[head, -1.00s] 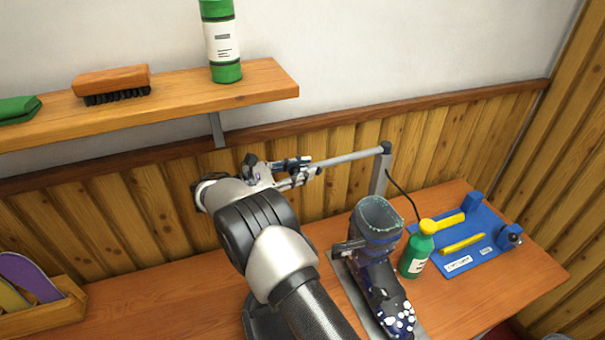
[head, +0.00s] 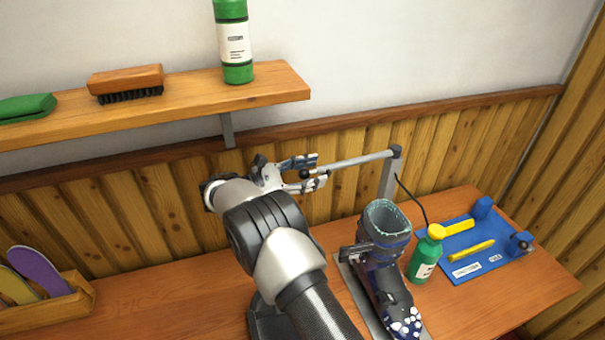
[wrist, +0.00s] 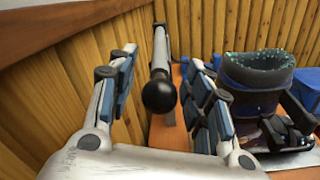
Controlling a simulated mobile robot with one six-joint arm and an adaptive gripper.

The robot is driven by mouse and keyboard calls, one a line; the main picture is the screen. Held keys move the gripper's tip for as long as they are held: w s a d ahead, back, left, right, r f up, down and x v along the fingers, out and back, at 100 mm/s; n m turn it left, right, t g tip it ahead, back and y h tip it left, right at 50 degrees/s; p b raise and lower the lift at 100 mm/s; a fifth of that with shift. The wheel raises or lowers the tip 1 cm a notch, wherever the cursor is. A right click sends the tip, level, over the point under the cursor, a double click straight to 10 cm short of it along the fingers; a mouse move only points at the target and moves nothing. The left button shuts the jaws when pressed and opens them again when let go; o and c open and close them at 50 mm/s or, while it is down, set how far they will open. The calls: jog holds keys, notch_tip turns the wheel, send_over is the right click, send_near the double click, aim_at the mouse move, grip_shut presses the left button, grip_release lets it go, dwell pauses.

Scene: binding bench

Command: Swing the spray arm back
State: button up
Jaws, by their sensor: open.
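The spray arm (head: 360,160) is a grey rod running left from the top of a grey upright post (head: 388,180) behind the boot. In the wrist view, the spray arm (wrist: 160,48) ends in a black ball (wrist: 158,93). My gripper (head: 319,170) is at the rod's left end, near the wall. Its fingers (wrist: 160,75) are open, one on each side of the ball and rod, with visible gaps on both sides. The rod's far end is small in the wrist view.
A dark patterned boot (head: 385,250) stands in a holder on the bench (head: 520,300), right of my arm.

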jog(key=v, duration=1.1)
jog(key=shift+s+a, duration=0.15)
jog(key=shift+a, duration=0.25)
jog(key=shift+f, duration=0.1)
